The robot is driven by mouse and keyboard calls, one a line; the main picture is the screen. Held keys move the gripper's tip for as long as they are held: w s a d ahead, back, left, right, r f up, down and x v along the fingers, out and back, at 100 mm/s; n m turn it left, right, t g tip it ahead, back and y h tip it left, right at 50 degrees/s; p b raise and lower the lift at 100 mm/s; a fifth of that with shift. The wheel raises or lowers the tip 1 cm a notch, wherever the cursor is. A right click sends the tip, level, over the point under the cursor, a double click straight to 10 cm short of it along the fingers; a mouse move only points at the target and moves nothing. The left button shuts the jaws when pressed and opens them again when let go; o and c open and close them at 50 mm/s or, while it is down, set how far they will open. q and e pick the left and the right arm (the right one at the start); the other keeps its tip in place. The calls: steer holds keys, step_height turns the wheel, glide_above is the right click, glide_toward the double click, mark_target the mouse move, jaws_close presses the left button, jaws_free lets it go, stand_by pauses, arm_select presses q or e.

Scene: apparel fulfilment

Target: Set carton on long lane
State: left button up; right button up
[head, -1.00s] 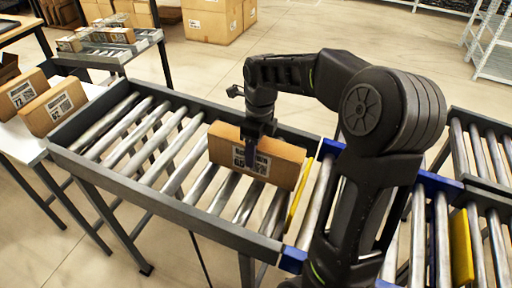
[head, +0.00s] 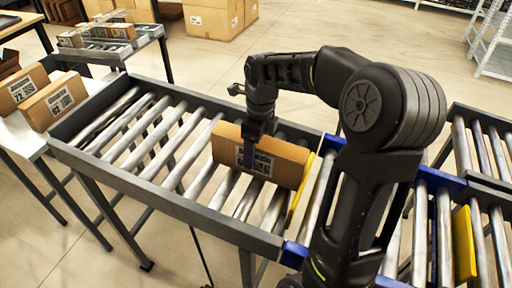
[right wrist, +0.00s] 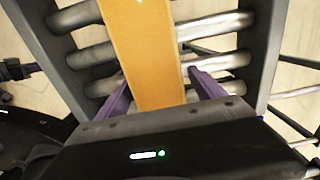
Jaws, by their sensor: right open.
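The brown carton (head: 285,170) with a white label stands upright on its long narrow edge on the rollers of the long conveyor lane (head: 150,190). Its right end is close to a yellow strip (head: 300,192). My right gripper (head: 248,158) is above it, with one finger in front of the label. In the right wrist view, the gripper (right wrist: 162,92) is open, with one purple finger on each side of the carton (right wrist: 145,45). Whether the fingers touch it I cannot tell. My left gripper is not in view.
A blue-ended cross section (head: 445,184) joins the lane at right, with another yellow plate (head: 463,245). Two cartons (head: 52,100) stand on a white table at left. Rollers left of the carton are clear. Large boxes (head: 213,18) stand on the floor behind.

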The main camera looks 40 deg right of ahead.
steer(key=r, duration=0.8)
steer(key=shift+s+d, duration=0.1)
steer(key=shift+s, duration=0.15)
steer(key=shift+f, duration=0.1)
stand_by(0.3)
